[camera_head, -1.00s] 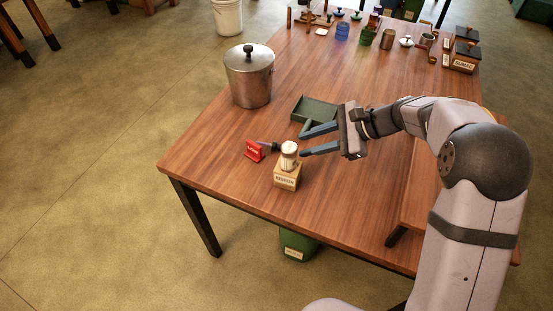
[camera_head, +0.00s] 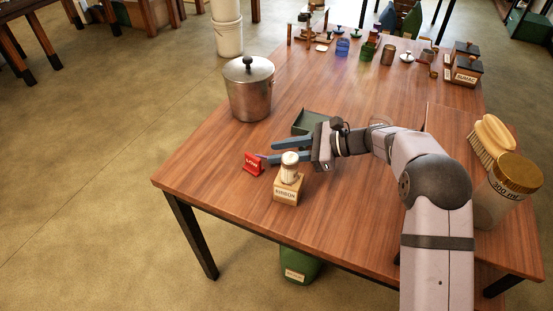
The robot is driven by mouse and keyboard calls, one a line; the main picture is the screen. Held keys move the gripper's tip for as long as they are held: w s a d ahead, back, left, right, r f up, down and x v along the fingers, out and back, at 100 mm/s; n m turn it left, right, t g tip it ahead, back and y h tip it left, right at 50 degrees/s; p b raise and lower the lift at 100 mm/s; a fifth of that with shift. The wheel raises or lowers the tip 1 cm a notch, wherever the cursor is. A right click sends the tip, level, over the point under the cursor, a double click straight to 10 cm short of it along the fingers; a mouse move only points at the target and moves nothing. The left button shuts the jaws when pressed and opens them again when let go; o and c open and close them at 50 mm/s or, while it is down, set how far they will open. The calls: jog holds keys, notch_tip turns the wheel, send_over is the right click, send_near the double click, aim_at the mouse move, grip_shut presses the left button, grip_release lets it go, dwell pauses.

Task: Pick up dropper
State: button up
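My gripper (camera_head: 268,150) is over the near left part of the table, its two blue-grey fingers pointing left and spread apart. The fingertips are just right of a red sign (camera_head: 252,163) and behind a wooden block labelled RIBBON (camera_head: 287,191). A pale cylinder with a light cap (camera_head: 289,166) stands in that block. A small dark piece beside the red sign may be the dropper, but the lower finger overlaps that spot and I cannot tell it apart. I see nothing clearly held between the fingers.
A lidded metal pot (camera_head: 250,95) stands at the left edge. A green tray (camera_head: 308,121) lies behind my gripper. A brush (camera_head: 492,145) and a gold-lidded jar (camera_head: 500,195) stand at the right. Several small containers fill the far end; the table's middle is clear.

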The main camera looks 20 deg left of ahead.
aim_at(263, 157)
jog(key=shift+p+x, duration=0.35)
jog(key=shift+x, duration=2.15)
jog(key=shift+s+d+f, duration=0.1)
jog(key=shift+f, duration=0.2)
jog(key=shift+f, duration=0.1)
grip_shut()
